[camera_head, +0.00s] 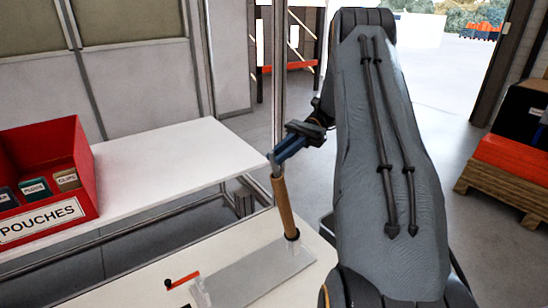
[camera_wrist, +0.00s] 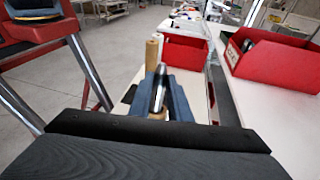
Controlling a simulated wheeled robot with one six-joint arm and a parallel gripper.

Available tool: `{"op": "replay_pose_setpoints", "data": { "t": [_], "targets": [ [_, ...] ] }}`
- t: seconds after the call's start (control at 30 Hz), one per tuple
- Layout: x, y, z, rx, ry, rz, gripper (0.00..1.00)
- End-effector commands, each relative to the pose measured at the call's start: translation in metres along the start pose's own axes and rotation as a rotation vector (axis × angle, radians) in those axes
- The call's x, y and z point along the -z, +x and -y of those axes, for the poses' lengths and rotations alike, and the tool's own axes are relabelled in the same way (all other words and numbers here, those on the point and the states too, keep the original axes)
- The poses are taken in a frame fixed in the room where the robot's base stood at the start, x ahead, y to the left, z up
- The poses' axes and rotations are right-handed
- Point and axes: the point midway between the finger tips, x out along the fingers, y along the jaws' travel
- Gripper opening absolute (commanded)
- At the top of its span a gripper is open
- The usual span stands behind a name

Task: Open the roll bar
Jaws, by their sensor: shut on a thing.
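A slim wooden bar (camera_head: 284,207), which I take to be the roll bar, stands nearly upright and slightly tilted. Its dark lower end meets a pale flat plate (camera_head: 255,275) on the white table. My gripper (camera_head: 273,162) comes from the right and is shut at the bar's upper end. In the wrist view, the blue fingers of my gripper (camera_wrist: 160,88) close around a silvery, rounded piece, with some wood colour below it. A wooden piece (camera_wrist: 152,52) shows just beyond the fingertips. The exact contact and the bar's hinge are not clear.
A small red lever (camera_head: 183,280) lies by the plate's left side. A red box of pouches (camera_head: 45,205) stands on the white bench (camera_head: 170,165) at the left. A pallet with stacked cases (camera_head: 510,175) is at the right. Open floor lies between.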

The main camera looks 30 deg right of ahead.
Motion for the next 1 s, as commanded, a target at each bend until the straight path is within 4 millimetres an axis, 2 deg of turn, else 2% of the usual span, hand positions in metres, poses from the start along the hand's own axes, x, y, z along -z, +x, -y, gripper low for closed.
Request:
{"op": "replay_pose_setpoints", "data": {
  "t": [0.4, 0.43, 0.5, 0.53, 0.83, 1.0],
  "targets": [
    [0.002, 0.0, 0.0, -0.003, 0.002, 0.0, 0.0],
    [0.002, 0.0, 0.0, -0.003, 0.002, -0.001, 0.22],
    [0.002, 0.0, 0.0, -0.003, 0.002, 0.0, 0.34],
    [0.002, 0.0, 0.0, -0.003, 0.001, 0.0, 0.36],
    [-0.001, 0.0, 0.0, -0.004, 0.0, 0.0, 0.36],
    [-0.016, -0.004, 0.0, -0.003, -0.003, -0.002, 0.36]
  ]
}}
